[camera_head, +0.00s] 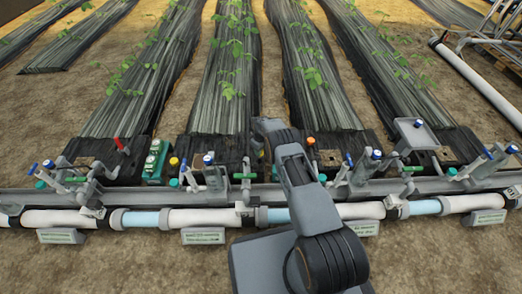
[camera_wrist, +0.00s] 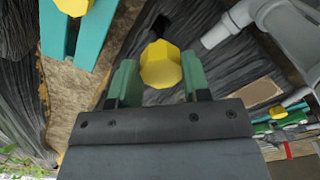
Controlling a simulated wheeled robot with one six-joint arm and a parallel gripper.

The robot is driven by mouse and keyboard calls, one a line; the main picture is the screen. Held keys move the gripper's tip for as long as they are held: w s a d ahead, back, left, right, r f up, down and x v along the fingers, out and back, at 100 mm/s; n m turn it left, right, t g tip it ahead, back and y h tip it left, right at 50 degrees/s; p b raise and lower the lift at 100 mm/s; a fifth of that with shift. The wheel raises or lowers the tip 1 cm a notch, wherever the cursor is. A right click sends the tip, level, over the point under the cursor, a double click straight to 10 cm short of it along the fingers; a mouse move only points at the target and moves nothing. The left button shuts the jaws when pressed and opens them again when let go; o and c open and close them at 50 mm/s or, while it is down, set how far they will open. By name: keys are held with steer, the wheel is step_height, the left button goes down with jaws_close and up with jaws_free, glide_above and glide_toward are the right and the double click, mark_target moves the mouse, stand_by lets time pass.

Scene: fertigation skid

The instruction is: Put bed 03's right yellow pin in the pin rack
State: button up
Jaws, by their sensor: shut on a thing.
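My gripper (camera_wrist: 160,82) is shut on a yellow pin (camera_wrist: 160,66), whose faceted yellow head shows between the green finger pads. Black film lies behind the pin; I cannot tell whether its lower end is clear of it. In the head view my own arm hides the gripper and held pin. A yellow knob (camera_head: 173,162) stands beside a green box (camera_head: 155,160) left of my arm, and an orange knob (camera_head: 310,140) shows to the right. I cannot identify the pin rack for certain.
A teal piece (camera_wrist: 62,35) with another yellow knob (camera_wrist: 73,6) is at upper left in the wrist view. Grey fittings (camera_wrist: 285,35) stand at upper right. White pipe (camera_head: 200,217) with several valves runs across the front; black film beds (camera_head: 225,95) lie beyond.

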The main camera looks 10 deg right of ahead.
step_height(320, 180, up, 20)
steer(key=p, duration=1)
steer(key=shift+p, duration=0.35)
